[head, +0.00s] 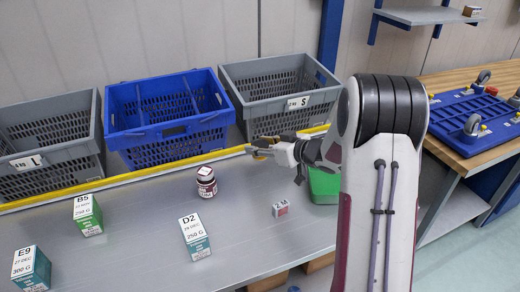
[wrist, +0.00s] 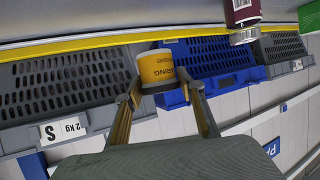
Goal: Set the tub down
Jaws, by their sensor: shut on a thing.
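My gripper (head: 262,149) reaches left over the table near the yellow front rail in the head view. In the head view the tub is too small and covered by the fingers to make out clearly. What lies directly under the tub cannot be told.
Grey totes (head: 40,170) (head: 262,72) flank a blue tote (head: 160,137) behind the yellow rail.

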